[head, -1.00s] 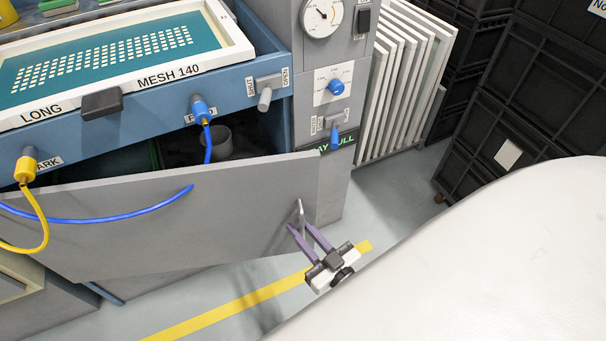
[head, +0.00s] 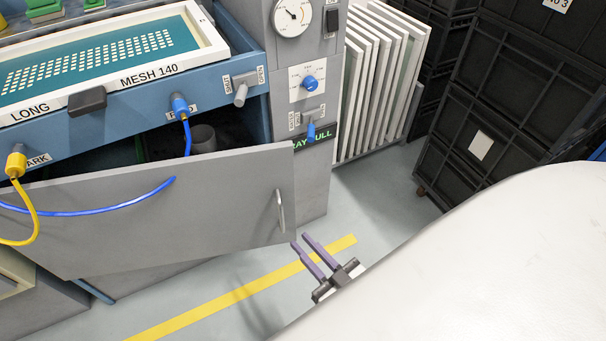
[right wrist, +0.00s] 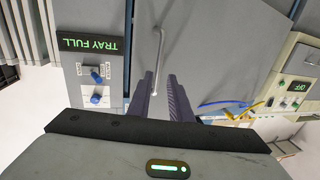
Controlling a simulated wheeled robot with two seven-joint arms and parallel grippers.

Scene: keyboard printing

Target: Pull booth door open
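The grey booth door (head: 150,205) stands partly open, angled out from the front of the blue booth (head: 215,99). The dark inside shows above its top edge. A slim metal handle (head: 281,210) is near the door's right edge. My right gripper (head: 301,240) is open and empty, its two purple fingers parallel, just below and right of the handle and apart from it in the head view. My left gripper is not in view.
A blue cable (head: 90,210) and a yellow cable (head: 31,212) hang in front of the door. A grey control column (head: 310,170) stands right of the booth. White frames (head: 375,80) and black crates (head: 490,110) stand farther right. The floor around the yellow line (head: 215,303) is clear.

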